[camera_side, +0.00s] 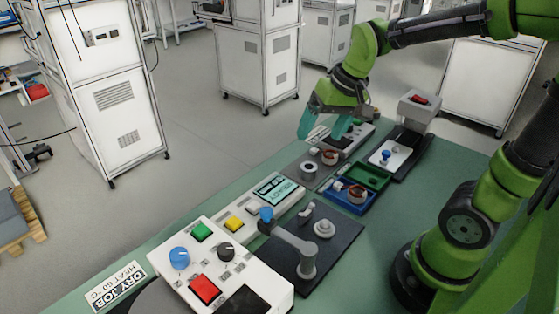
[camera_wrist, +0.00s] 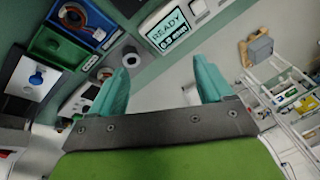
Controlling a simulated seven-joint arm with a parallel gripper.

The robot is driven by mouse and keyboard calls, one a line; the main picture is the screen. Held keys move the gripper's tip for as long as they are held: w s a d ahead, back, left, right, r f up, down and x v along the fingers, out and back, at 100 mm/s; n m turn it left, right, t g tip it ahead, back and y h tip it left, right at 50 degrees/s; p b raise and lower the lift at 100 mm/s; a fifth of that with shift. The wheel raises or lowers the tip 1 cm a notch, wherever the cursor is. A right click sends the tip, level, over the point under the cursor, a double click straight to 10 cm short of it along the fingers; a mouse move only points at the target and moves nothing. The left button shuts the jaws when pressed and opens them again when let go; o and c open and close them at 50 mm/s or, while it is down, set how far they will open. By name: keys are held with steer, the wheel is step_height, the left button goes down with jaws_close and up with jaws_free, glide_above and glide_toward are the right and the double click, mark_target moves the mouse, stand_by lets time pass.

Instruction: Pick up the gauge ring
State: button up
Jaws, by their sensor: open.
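The gauge ring appears to be the grey-white ring with a dark hole (camera_side: 308,170), standing on a grey plate on the green bench. It also shows in the wrist view (camera_wrist: 131,59), up and left of centre, just beyond the left fingertip. My gripper (camera_side: 325,129) has teal fingers, spread apart with nothing between them. It hangs above and behind the ring in the side view, clear of it. In the wrist view, the gap of my gripper (camera_wrist: 164,76) lies over the floor past the bench edge.
A copper-wound part (camera_side: 330,157) stands close by the ring. A blue bin (camera_side: 340,200) holds another copper-wound part; a green bin (camera_side: 377,177) adjoins it. A display unit (camera_side: 273,198), control box (camera_side: 240,275) and dark fixture plate with a lever (camera_side: 335,247) stand nearer the camera.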

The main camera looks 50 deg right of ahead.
steer(key=w+d+f+m+g+h, duration=0.1)
steer(key=w+d+f+g, duration=0.2)
steer(key=w+d+f, duration=0.35)
glide_above(309, 167)
steer(key=s+a, duration=0.1)
steer(key=shift+g, duration=0.4)
step_height(309, 167, down, 8)
steer(key=shift+s+a+r, duration=0.1)
steer(key=shift+s+r, duration=0.05)
steer(key=shift+w+a+f, duration=0.1)
steer(key=shift+f, duration=1.5)
steer(key=shift+w+f, duration=0.1)
steer(key=shift+f, duration=1.45)
steer(key=c, duration=1.4)
